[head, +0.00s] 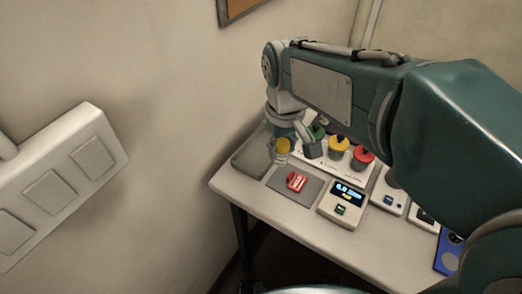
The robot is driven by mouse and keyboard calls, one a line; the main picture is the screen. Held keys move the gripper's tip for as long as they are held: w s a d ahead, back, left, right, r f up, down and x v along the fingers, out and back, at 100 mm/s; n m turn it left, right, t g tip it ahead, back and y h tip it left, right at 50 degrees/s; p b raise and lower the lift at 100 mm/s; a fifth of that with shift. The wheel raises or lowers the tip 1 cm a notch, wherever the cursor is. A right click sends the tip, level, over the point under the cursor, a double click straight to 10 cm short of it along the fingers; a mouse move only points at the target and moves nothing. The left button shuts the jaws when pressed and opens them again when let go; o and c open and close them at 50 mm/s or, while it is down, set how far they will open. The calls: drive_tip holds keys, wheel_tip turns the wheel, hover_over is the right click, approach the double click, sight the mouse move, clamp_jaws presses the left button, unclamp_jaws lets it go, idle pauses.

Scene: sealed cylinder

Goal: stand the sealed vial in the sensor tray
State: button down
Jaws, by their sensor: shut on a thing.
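My gripper (285,138) points down over the back left of the table. It is shut on the vial (282,147), which shows as a small yellow-banded cylinder with a pale lower end. The vial looks roughly upright; its upper part is hidden by the gripper. A shallow grey tray (240,164), which seems to be the sensor tray, lies at the table's left edge by the wall. The vial is at the tray's right side in the picture. I cannot tell whether its lower end touches anything.
A red object (296,181) lies on a dark grey mat (278,183). A device with a lit display (347,192) is right of it. Behind are green, yellow (339,144) and red (362,156) knobs on a white panel. A wall switch panel (58,185) is at left.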

drive_tip(key=w+a+f, duration=0.1)
drive_tip(key=w+f, duration=0.2)
drive_tip(key=w, duration=0.1)
drive_tip(key=w+a+f, duration=0.1)
drive_tip(key=w+f, duration=0.2)
drive_tip(key=w, duration=0.2)
drive_tip(key=w+a+f, duration=0.2)
drive_tip(key=w+f, duration=0.1)
drive_tip(key=w, duration=0.1)
drive_tip(key=shift+w+f, duration=0.15)
drive_tip(key=shift+f, duration=0.25)
wheel_tip(320, 180, down, 3)
drive_tip(key=shift+f, duration=0.15)
drive_tip(key=shift+c, duration=1.5)
unclamp_jaws()
